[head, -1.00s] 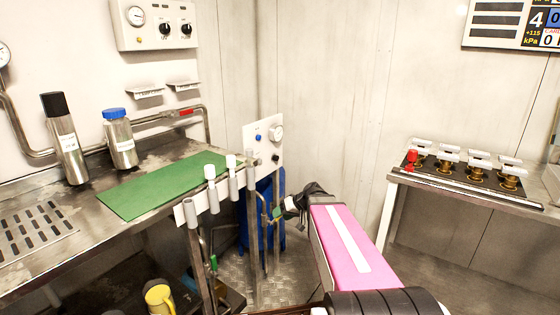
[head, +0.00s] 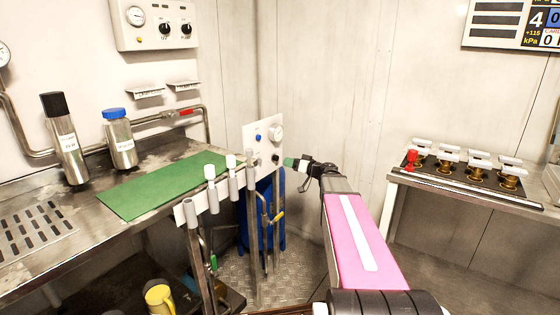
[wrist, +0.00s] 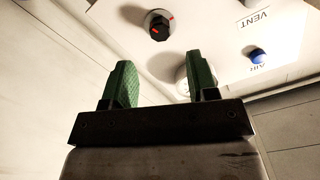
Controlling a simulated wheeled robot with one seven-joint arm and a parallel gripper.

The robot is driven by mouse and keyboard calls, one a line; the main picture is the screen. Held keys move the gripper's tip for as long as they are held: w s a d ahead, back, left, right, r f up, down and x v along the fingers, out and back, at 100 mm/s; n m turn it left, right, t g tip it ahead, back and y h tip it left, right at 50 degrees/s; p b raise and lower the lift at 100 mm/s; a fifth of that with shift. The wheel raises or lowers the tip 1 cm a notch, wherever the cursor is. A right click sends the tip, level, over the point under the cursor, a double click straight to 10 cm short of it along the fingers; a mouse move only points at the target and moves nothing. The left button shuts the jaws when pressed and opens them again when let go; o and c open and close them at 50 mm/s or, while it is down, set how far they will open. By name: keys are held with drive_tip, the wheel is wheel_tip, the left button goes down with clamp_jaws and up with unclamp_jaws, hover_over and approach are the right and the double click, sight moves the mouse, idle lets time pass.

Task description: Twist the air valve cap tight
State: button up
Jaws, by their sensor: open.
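The blue knob (head: 258,137), labelled AIR in the wrist view (wrist: 257,56), sits on a white upright panel (head: 250,160). It looks like the air valve cap. My gripper (head: 290,162) is at the panel's right side, close to the black knob (head: 276,158). In the wrist view my two green fingers (wrist: 160,75) are open with nothing between them. The blue knob lies right of them there, apart from both.
A white round gauge (head: 276,133) is on the panel; the right finger partly hides it in the wrist view. Grey and white pipe ends (head: 231,160) stand along the bench's front. A green mat (head: 165,184) and two bottles (head: 119,140) are further left.

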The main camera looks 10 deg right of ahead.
sight(278, 158)
drive_tip(key=x, duration=0.6)
drive_tip(key=shift+w+a, duration=0.15)
drive_tip(key=shift+a, duration=0.05)
drive_tip(key=c, duration=0.9)
